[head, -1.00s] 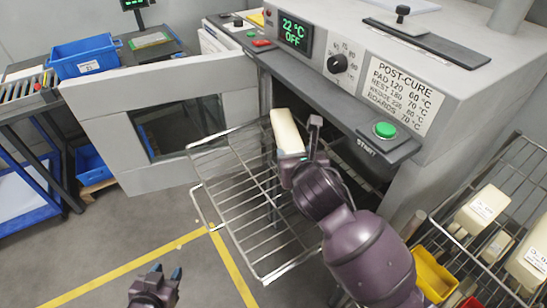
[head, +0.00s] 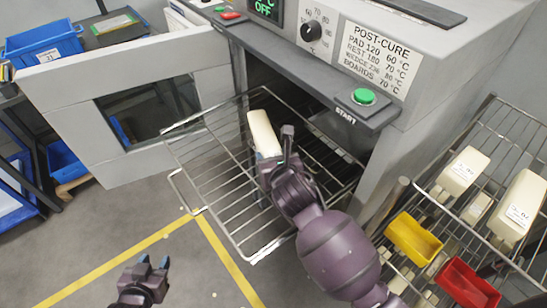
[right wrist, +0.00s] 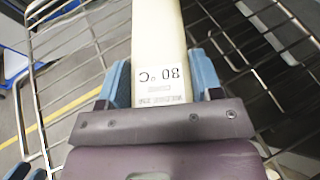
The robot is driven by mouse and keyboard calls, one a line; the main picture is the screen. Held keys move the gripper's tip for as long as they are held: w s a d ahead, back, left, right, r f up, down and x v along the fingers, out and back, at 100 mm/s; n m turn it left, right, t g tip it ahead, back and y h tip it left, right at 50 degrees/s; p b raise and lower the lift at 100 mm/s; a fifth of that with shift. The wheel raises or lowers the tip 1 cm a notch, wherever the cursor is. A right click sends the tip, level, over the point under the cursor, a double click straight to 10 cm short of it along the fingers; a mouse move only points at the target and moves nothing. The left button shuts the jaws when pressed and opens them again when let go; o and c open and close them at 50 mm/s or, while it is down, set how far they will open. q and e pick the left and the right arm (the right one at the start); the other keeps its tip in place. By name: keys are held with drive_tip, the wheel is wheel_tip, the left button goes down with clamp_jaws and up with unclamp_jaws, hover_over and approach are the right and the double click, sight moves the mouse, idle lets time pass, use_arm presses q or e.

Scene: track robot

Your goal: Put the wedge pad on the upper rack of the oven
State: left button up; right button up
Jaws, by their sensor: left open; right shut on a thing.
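The wedge pad (head: 262,133) is a long cream block. Its label reads 80 °C in the right wrist view (right wrist: 157,60). My right gripper (head: 274,160) is shut on its near end, with a blue finger on each side. The pad is over the pulled-out wire rack (head: 205,195) at the oven mouth; I cannot tell whether it touches the wires. The oven (head: 385,130) has its door (head: 70,90) swung open to the left. My left gripper (head: 153,264) is open and empty, low over the floor.
The green START button (head: 363,97) sits on the ledge above the oven mouth. A blue crate (head: 45,42) is at far left.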

drive_tip(key=shift+f, duration=0.1)
drive_tip(key=o, duration=1)
drive_tip(key=shift+c, duration=0.2)
drive_tip(key=shift+s+d+r, duration=0.1)
drive_tip(key=shift+s+r, duration=0.15)
drive_tip(key=shift+s, duration=0.05)
drive_tip(key=p+v, duration=0.1)
drive_tip(key=v, duration=0.9)
drive_tip(key=shift+s+d+r, duration=0.15)
drive_tip(key=shift+s+r, duration=0.05)
drive_tip(key=shift+s, duration=0.45)
